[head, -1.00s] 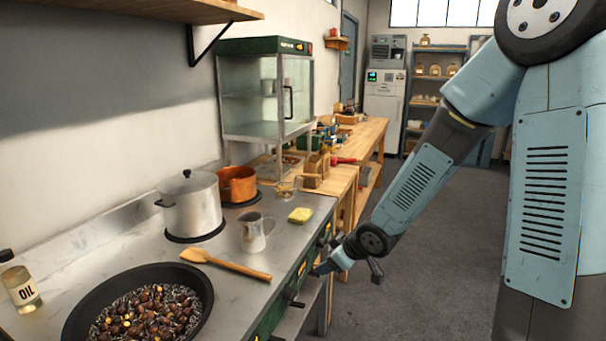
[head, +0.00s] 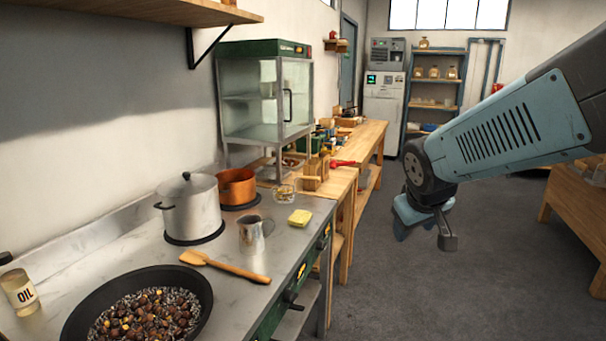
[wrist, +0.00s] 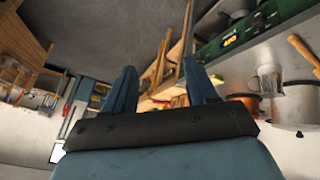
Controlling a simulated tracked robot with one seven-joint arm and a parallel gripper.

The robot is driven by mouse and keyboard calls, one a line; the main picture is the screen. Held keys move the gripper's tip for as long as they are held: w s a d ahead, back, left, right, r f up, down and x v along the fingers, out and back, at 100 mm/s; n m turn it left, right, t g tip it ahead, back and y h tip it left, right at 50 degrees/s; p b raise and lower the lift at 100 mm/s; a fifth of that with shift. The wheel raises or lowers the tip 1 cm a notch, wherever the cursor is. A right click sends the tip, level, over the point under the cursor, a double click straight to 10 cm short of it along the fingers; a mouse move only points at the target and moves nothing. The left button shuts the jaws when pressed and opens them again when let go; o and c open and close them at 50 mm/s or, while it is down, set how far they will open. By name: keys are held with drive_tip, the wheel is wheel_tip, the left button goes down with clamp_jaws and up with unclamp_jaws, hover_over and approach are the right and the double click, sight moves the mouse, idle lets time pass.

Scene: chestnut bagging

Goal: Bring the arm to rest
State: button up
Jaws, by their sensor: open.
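My arm reaches in from the right of the head view, its forearm running left to the wrist. My gripper (head: 405,232) hangs in the open aisle to the right of the stove counter, apart from everything. In the wrist view my gripper (wrist: 160,88) shows two blue fingers spread apart with nothing between them.
The steel counter (head: 130,240) on the left bears a pan of chestnuts (head: 140,305), a silver pot (head: 190,208), a copper pot (head: 237,187), a metal jug (head: 251,235) and a wooden spatula (head: 225,266). A wooden bench (head: 578,205) stands at right. The floor (head: 440,290) between is clear.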

drive_tip(key=s+r+m+y, duration=0.1)
drive_tip(key=s+r, duration=0.1)
drive_tip(key=s, duration=0.4)
drive_tip(key=s+d+r+m, duration=0.1)
drive_tip(key=s+r+m, duration=0.1)
drive_tip(key=s, duration=0.3)
drive_tip(key=shift+s+r+g+y, duration=0.35)
drive_tip(key=shift+r+g+y, duration=0.05)
drive_tip(key=shift+r, duration=0.4)
drive_tip(key=shift+c, duration=1.4)
drive_tip(key=shift+a, duration=0.1)
